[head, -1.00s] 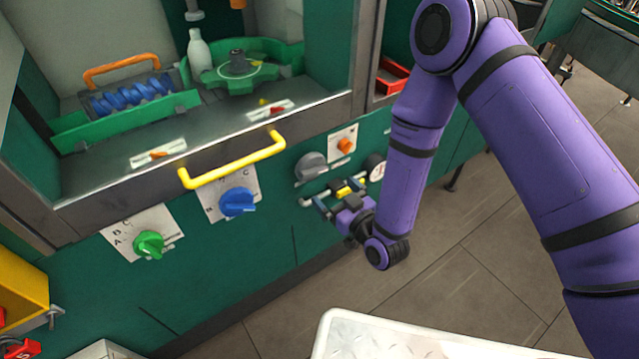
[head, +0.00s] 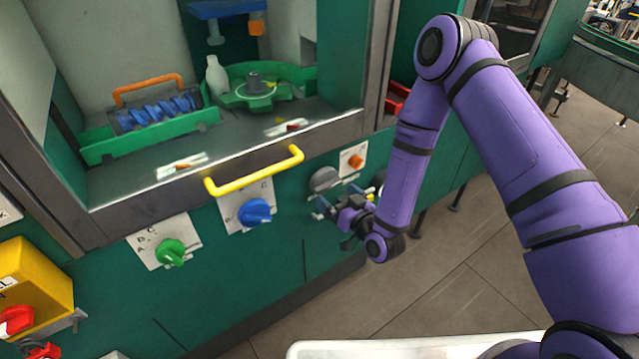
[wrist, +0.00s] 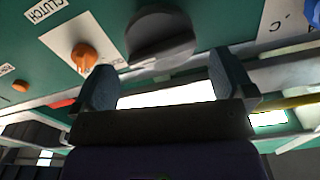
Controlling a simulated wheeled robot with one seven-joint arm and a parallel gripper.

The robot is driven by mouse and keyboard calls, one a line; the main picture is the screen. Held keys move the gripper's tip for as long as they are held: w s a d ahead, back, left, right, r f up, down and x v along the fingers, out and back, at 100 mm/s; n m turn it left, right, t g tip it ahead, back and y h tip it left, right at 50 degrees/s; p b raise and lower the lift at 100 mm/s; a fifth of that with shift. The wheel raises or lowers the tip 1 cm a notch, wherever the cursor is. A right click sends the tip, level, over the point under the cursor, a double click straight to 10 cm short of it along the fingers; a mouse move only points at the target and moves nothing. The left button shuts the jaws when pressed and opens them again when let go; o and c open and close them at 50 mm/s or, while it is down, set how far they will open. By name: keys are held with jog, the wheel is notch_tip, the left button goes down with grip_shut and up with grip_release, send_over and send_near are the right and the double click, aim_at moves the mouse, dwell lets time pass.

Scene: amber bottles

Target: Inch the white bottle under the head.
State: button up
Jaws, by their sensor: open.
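The white bottle (head: 216,76) stands upright inside the machine, beside the green star-shaped wheel (head: 254,92) and at the right end of the blue screw (head: 156,110). The head (head: 222,12) is a blue block with a nozzle at the top of the opening, a little above the bottle. My gripper (head: 328,204) is outside the machine, in front of the green panel, well below and right of the bottle. In the wrist view my gripper (wrist: 170,88) is open with nothing between its fingers, facing a grey round knob (wrist: 160,36).
On the panel are a green knob (head: 170,252), a blue knob (head: 255,212), an orange knob (head: 355,161) and the grey knob (head: 324,179). A yellow box (head: 38,282) stands at lower left.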

aim_at(324, 183)
jog(key=x, duration=0.7)
